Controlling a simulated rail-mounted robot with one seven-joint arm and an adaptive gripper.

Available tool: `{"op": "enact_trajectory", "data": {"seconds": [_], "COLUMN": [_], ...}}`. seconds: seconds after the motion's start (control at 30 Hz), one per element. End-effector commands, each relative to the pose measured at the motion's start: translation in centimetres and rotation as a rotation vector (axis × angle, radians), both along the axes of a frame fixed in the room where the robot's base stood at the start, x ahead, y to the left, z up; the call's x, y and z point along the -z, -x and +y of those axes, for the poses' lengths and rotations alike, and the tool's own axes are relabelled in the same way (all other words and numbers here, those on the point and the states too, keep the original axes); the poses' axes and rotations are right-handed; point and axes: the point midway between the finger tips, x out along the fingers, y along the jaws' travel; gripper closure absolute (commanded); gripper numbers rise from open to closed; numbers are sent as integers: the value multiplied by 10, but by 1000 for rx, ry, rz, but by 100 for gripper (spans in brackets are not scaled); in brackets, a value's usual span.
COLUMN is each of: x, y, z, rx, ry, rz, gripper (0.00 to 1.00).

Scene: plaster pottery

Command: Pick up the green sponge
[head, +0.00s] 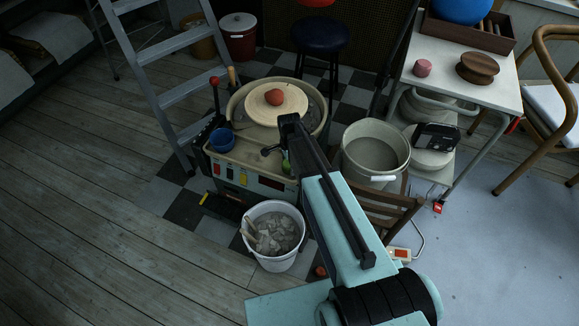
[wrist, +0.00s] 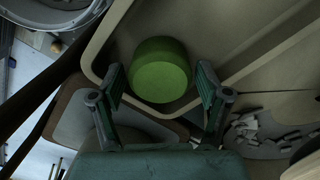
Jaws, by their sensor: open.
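The green sponge (wrist: 160,72) is a short round cylinder in the upper middle of the wrist view. It sits on a beige surface inside a raised rim. My gripper (wrist: 160,80) is open, with one finger on each side of the sponge in the picture. Clear gaps show between the fingers and the sponge, and nothing is held. I cannot tell how far the sponge is beyond the fingertips. In the head view a small green patch shows beside my arm at the pottery wheel (head: 235,160); my arm hides most of that spot.
A blue cup (head: 222,140) and a red-knobbed lever (head: 215,82) are at the wheel's left. A red lump (head: 274,96) lies on the wheel head. A white bucket (head: 273,262) of scraps stands in front, a large grey bucket (head: 376,148) at right. A ladder (head: 180,45) stands behind left.

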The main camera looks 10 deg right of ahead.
Motion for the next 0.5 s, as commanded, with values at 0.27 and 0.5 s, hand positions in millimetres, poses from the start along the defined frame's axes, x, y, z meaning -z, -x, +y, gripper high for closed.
{"op": "enact_trajectory", "data": {"seconds": [0.27, 0.5], "x": [2, 3], "y": [0, 0], "z": [0, 0], "rx": [0, 0], "ry": [0, 0], "rz": [-1, -1], "gripper": [35, 62]}}
